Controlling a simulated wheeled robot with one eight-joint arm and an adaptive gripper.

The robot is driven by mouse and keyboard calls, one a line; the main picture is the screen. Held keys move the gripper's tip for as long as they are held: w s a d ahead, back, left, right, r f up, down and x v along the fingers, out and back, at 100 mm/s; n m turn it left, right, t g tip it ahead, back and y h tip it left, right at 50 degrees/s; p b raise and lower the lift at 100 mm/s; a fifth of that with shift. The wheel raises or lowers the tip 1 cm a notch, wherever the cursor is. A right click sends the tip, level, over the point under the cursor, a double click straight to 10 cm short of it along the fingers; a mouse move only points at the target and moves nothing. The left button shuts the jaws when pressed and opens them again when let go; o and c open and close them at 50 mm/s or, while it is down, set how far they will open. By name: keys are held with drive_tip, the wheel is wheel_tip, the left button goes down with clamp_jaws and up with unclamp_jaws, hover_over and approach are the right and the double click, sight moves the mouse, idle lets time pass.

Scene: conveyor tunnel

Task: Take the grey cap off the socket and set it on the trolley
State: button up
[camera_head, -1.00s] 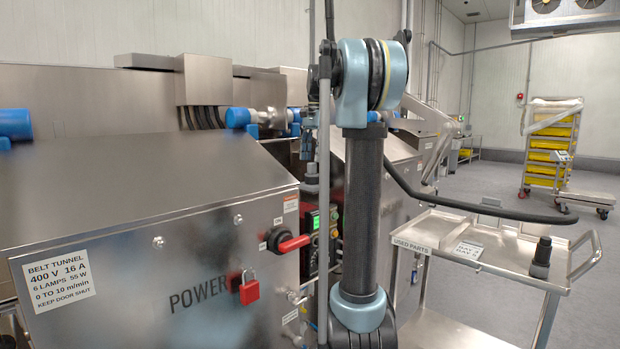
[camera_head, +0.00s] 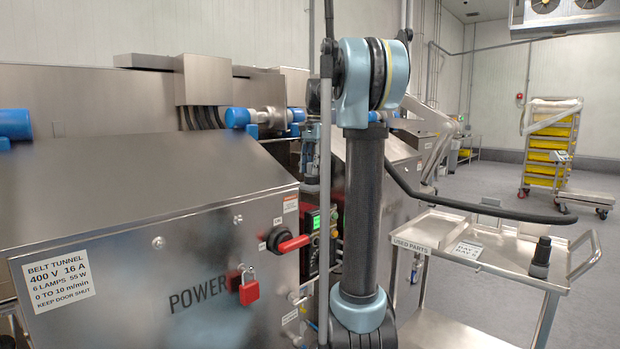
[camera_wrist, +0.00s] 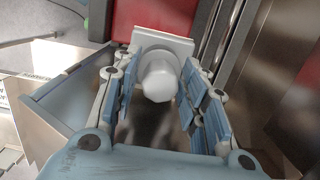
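The light grey cap (camera_wrist: 158,80) sticks out from a pale plate (camera_wrist: 165,42) on a red surface in the wrist view. The socket under the cap is hidden. My gripper (camera_wrist: 157,92) is open, with blue-padded fingers on either side of the cap and what look like gaps between pads and cap. In the head view my gripper (camera_head: 310,165) is small, pointing down behind a thin upright pole, and I cannot make out the cap there. The steel trolley (camera_head: 510,262) stands at the right, its top tray labelled "USED PARTS".
The steel tunnel cabinet (camera_head: 150,230) with a red padlock (camera_head: 249,287) fills the left. A yellow crate rack (camera_head: 550,150) stands far back.

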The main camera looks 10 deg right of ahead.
clamp_jaws()
drive_tip(key=shift+o, duration=2)
unclamp_jaws()
clamp_jaws()
drive_tip(key=shift+r, duration=0.15)
drive_tip(key=shift+r, duration=1.2)
drive_tip(key=shift+r, duration=0.25)
drive_tip(key=shift+r, duration=1.05)
